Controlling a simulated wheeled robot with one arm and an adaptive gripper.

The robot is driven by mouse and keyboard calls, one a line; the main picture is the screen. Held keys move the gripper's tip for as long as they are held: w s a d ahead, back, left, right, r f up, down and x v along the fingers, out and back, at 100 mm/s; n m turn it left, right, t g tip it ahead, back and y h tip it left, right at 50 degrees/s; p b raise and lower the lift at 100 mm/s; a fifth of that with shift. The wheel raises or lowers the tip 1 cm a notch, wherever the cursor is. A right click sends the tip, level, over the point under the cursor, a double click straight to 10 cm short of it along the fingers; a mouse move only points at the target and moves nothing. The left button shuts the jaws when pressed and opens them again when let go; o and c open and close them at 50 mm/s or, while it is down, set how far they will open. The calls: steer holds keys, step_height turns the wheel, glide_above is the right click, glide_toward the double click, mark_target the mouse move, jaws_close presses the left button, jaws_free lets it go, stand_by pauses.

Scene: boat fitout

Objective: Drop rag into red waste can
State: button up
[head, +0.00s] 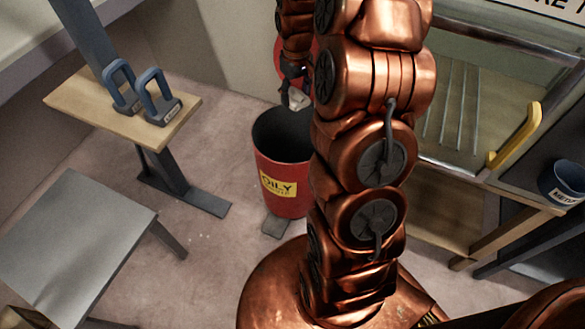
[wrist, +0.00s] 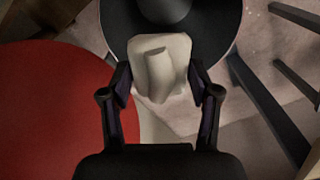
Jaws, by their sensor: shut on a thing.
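The red waste can (head: 284,190) stands on the floor with a yellow label reading "OILY". Its dark open mouth also shows in the wrist view (wrist: 118,22), beyond the rag. The pale rag (head: 298,98) is held by my gripper (head: 293,82) above the can's back right rim. In the wrist view the crumpled rag (wrist: 160,68) sits between the two fingers of my gripper (wrist: 160,90), which are shut on it. The rag overlaps the can's opening in that view. My arm hides part of the can's right side in the head view.
A red round lid (wrist: 50,110) stands behind the can, beside my gripper. A wooden shelf (head: 105,108) with blue-handled tools is at left, a grey table (head: 75,245) at lower left. A glass-fronted cabinet (head: 465,100) with a yellow handle (head: 516,135) stands right.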

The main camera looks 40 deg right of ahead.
steer(key=shift+f+b, duration=1.15)
steer(key=shift+f, duration=1.65)
steer(key=o, duration=1.1)
steer(key=shift+r, duration=0.15)
step_height(320, 180, up, 11)
steer(key=shift+r, duration=0.4)
